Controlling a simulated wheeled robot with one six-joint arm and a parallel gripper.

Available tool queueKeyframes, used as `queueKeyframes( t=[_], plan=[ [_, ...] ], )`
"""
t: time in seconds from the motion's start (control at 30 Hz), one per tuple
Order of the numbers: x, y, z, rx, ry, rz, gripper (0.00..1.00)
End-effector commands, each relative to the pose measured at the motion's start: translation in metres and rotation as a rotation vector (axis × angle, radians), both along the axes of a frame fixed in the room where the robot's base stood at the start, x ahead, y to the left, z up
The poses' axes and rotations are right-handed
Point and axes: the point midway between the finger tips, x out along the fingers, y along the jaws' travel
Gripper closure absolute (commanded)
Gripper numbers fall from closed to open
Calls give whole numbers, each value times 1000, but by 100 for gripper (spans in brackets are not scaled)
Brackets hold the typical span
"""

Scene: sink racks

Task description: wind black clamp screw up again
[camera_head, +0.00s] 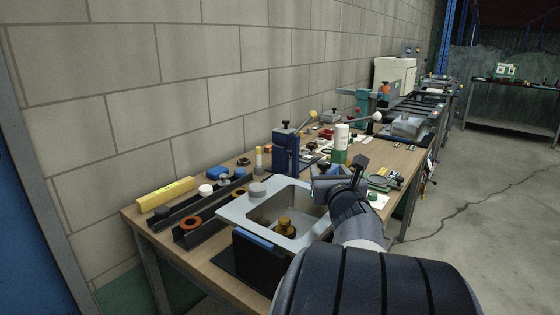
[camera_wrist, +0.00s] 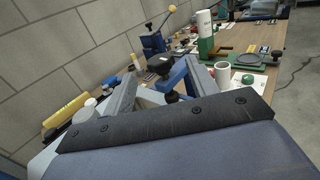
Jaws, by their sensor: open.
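In the wrist view a black screw head (camera_wrist: 160,65) sits at a blue clamp body (camera_wrist: 176,76), between and just beyond my finger tips. A small dark round end (camera_wrist: 171,97) shows below the blue body. My gripper (camera_wrist: 159,72) is open, with one grey finger on each side of the clamp. I cannot tell if either finger touches it. In the head view my gripper (camera_head: 322,183) is over the right rim of the grey sink (camera_head: 233,213). The clamp cannot be made out there behind my gripper.
A blue press (camera_head: 286,152) with a yellow-tipped lever stands behind the sink. A white and green cylinder (camera_head: 341,142) stands beyond my gripper. A brass part (camera_head: 286,228) is in the basin. Black racks (camera_head: 205,231) and a yellow block (camera_head: 166,194) lie to the left.

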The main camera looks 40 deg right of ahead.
Motion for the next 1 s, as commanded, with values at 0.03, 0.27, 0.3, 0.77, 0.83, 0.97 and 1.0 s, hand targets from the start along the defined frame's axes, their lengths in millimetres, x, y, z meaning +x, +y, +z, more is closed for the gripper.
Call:
queueKeyframes(
  t=[0.03,0.27,0.3,0.77,0.83,0.97,1.0],
  plan=[
    [9,-5,-2,1,2,3,45],
    [41,-25,-1,1,1,2,45],
    [45,-28,0,1,1,2,45],
    [61,-39,0,-1,0,1,45],
    [61,-39,0,-1,0,1,45],
    [61,-39,0,-1,0,1,54],
    [61,-39,0,-1,0,1,57]
  ],
)
